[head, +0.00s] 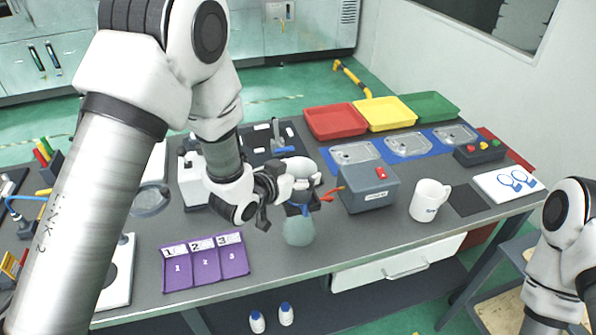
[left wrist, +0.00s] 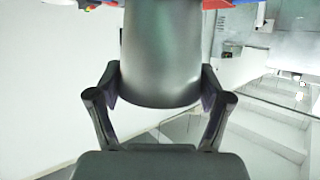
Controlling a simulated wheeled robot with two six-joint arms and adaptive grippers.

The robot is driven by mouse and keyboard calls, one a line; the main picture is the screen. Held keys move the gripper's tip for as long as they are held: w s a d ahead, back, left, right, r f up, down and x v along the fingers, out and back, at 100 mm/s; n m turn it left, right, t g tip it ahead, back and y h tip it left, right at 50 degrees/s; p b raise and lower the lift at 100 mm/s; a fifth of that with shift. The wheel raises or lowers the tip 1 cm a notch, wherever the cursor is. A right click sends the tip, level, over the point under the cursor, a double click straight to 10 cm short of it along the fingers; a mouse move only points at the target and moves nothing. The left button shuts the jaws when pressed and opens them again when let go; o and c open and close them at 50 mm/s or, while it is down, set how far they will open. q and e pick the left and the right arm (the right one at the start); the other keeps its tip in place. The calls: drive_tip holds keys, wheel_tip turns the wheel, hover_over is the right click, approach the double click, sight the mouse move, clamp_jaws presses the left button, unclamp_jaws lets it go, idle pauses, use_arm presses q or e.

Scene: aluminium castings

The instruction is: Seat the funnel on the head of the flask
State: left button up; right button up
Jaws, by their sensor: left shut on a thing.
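My left gripper (head: 296,197) is over the front middle of the bench. A pale green, rounded glassy body, apparently the flask (head: 299,231), shows just below it. A blue part shows between the flask and the gripper's dark fingers. In the left wrist view, both fingers of my left gripper (left wrist: 160,92) close on the sides of a smooth dark grey body with a rounded lower edge, apparently the funnel (left wrist: 162,55). The gripper hides the flask's head, so I cannot tell whether funnel and flask touch. My right arm shows at the right edge, its gripper out of frame.
A grey box (head: 369,188) with a red switch stands close right of the gripper, a white mug (head: 428,201) beyond it. Purple numbered pouches (head: 205,262) lie at the front left. Red (head: 336,121), yellow and green trays stand at the back. Bare bench lies in front of the mug.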

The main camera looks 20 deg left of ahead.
use_arm(q)
drive_tip(key=shift+f, duration=0.4)
drive_tip(key=o, duration=1.2)
drive_tip(key=shift+r, duration=0.1)
drive_tip(key=shift+c, duration=0.2)
drive_tip(key=v, duration=0.7)
drive_tip(key=shift+s, duration=0.25)
drive_tip(key=shift+a, duration=0.1)
